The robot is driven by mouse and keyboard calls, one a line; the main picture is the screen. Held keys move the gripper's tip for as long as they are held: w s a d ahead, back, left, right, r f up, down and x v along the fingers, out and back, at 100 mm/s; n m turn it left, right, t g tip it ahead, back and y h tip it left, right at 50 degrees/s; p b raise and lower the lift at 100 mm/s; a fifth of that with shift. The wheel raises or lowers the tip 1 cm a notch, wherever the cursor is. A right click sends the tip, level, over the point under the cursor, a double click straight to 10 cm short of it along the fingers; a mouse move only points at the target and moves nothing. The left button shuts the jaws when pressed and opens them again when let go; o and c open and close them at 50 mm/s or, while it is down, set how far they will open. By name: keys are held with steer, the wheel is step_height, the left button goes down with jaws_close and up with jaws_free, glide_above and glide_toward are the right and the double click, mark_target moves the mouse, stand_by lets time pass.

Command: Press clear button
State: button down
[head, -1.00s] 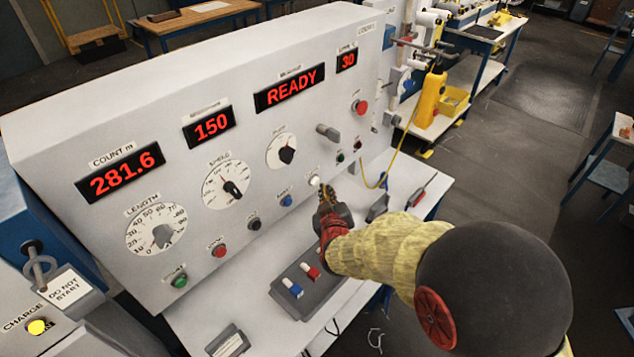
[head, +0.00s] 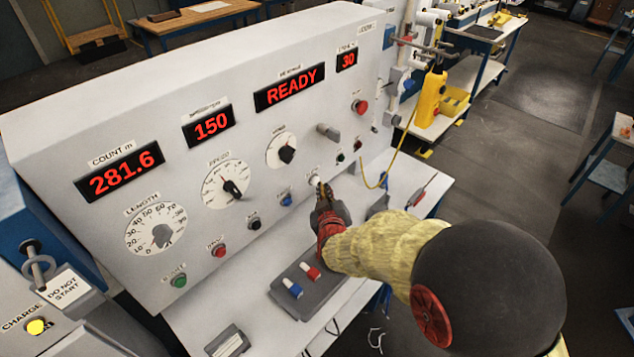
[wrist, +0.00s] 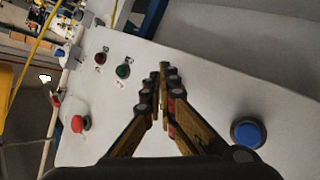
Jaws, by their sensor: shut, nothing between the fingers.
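A grey-white control panel (head: 130,105) carries red displays reading 281.6, 150, READY and 30, with dials and a row of push buttons below. The button labels are too small to read, so I cannot tell from them which one is clear. My gripper (head: 322,188) is shut and empty. Its fingertips are at the white button (head: 314,180), right of the blue button (head: 287,200); I cannot tell whether they touch it. In the wrist view my shut fingertips (wrist: 163,68) point at the panel, the blue button (wrist: 248,132) is at right, and the white button is hidden.
Black (head: 254,223), red (head: 219,250) and green (head: 180,281) buttons lie further left along the row. Small green and red buttons (wrist: 123,71) and a red mushroom button (wrist: 80,123) show in the wrist view. A box with blue and red switches (head: 308,284) sits on the ledge below my wrist.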

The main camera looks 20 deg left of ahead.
steer(key=shift+w+a+r, duration=0.1)
steer(key=shift+w+a, duration=0.1)
steer(key=shift+a, duration=0.25)
stand_by(0.7)
stand_by(0.4)
steer(key=shift+s+d, duration=0.35)
steer(key=shift+d, duration=0.5)
steer(key=shift+s+d+b, duration=0.25)
steer(key=shift+s+d, duration=0.05)
steer(key=shift+d, duration=0.45)
steer(key=shift+s+d+b, duration=0.2)
steer(key=shift+s+d, duration=0.15)
steer(key=shift+d, duration=0.45)
steer(key=shift+s+d+b, duration=0.25)
steer(key=shift+s+d, duration=0.05)
steer(key=shift+d, duration=0.45)
